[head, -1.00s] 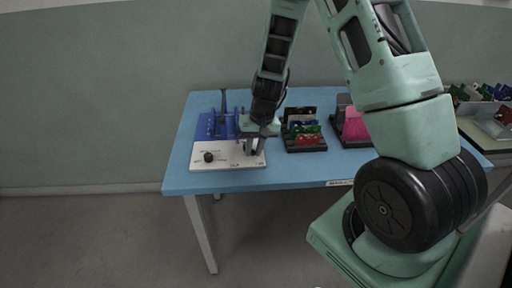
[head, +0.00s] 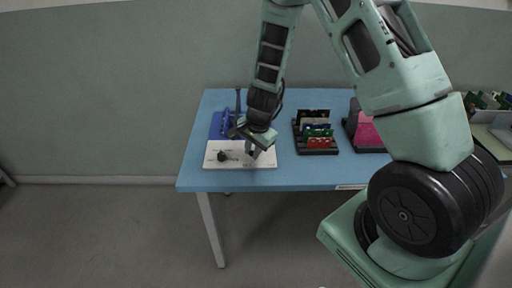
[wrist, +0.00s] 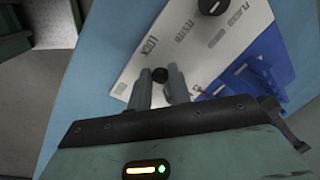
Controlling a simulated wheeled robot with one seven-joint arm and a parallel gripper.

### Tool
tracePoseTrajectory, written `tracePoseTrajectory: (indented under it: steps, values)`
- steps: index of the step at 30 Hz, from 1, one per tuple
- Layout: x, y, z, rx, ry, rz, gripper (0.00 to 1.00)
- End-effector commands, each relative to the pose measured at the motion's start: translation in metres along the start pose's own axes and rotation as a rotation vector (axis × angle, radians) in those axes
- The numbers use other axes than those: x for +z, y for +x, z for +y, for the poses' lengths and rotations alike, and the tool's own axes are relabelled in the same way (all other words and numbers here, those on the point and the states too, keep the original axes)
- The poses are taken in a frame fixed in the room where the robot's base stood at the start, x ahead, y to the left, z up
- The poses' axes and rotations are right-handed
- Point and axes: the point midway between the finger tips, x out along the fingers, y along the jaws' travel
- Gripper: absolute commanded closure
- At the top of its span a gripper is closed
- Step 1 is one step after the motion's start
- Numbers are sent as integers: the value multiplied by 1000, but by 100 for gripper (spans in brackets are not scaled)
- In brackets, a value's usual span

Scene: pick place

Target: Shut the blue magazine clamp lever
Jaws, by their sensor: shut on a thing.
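A blue magazine fixture (head: 218,125) stands at the back left of a white panel (head: 213,160); it shows at the right in the wrist view (wrist: 245,88). A dark upright lever (head: 238,101) rises beside the blue fixture. My gripper (head: 256,153) is low over the panel's right part. In the wrist view its grey fingers (wrist: 160,82) are shut around a small black ball knob (wrist: 160,74), near the panel's printed labels. Whatever is below the knob is hidden. I cannot tell whether this knob belongs to the blue clamp lever.
A black round dial (head: 222,156) sits on the panel, left of my gripper. A rack of coloured boards (head: 317,143) stands close on the right, with a pink item in a dark holder (head: 368,130) beyond it. The front strip of the blue table (head: 290,176) is clear.

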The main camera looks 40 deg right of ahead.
Motion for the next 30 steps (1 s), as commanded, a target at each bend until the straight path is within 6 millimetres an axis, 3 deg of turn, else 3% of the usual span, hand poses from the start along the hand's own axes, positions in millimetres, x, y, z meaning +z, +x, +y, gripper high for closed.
tracePoseTrajectory:
  steps: [10, 25, 26, 27, 28, 30]
  values:
    - [0, -1, -8, -4, 123, 28, 100]
    - [0, 0, -9, -6, 143, 32, 100]
    - [0, 0, -9, -6, 142, 32, 78]
    - [0, 0, -9, -6, 142, 32, 67]
    - [0, 0, -9, -5, 142, 32, 59]
    - [0, 0, -9, -4, 142, 31, 59]
